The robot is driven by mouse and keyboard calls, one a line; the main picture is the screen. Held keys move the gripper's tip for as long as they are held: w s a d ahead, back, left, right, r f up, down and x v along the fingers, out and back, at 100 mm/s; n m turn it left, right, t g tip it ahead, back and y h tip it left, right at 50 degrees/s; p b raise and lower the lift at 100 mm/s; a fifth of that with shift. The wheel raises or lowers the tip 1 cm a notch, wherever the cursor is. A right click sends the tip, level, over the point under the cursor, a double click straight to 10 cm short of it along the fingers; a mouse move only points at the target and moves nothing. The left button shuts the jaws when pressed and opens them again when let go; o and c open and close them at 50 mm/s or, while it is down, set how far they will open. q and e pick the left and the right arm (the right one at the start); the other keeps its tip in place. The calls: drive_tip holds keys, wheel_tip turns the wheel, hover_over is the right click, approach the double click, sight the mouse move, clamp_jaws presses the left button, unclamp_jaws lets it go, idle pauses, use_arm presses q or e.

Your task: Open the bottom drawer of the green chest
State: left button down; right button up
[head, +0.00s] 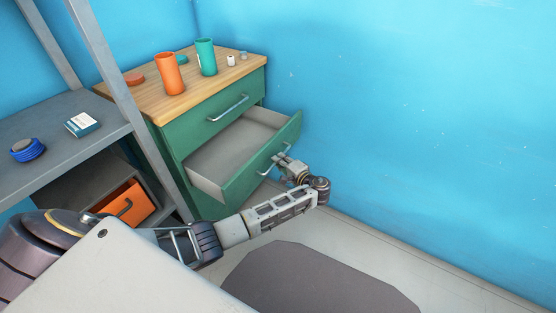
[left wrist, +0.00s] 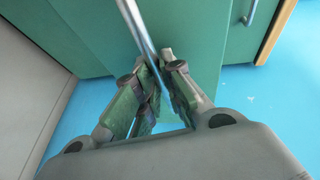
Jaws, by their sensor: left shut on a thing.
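The green chest (head: 190,138) with a wooden top stands in the corner in the head view. Its bottom drawer (head: 235,145) is pulled well out, and its grey inside looks empty. The drawer's metal bar handle (head: 267,164) is on its front. My left gripper (head: 281,158) is shut on this handle. The left wrist view shows the bar (left wrist: 139,30) running between the two fingertips (left wrist: 163,66). The upper drawer (head: 213,112) is shut, with its own bar handle (head: 229,108). My right gripper is not in view.
An orange cup (head: 169,75), a teal cup (head: 206,58) and small items stand on the chest top. A grey shelf unit (head: 70,110) at left holds a blue round object (head: 27,150), a small box (head: 82,124) and an orange bin (head: 125,204). Blue wall (head: 420,120) lies right; floor in front is clear.

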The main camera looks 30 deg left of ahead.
use_arm(q)
drive_tip(key=c, duration=1.5)
unclamp_jaws()
drive_tip(key=shift+d, duration=0.1)
drive_tip(key=v, duration=1.2)
drive_tip(key=shift+s, duration=0.1)
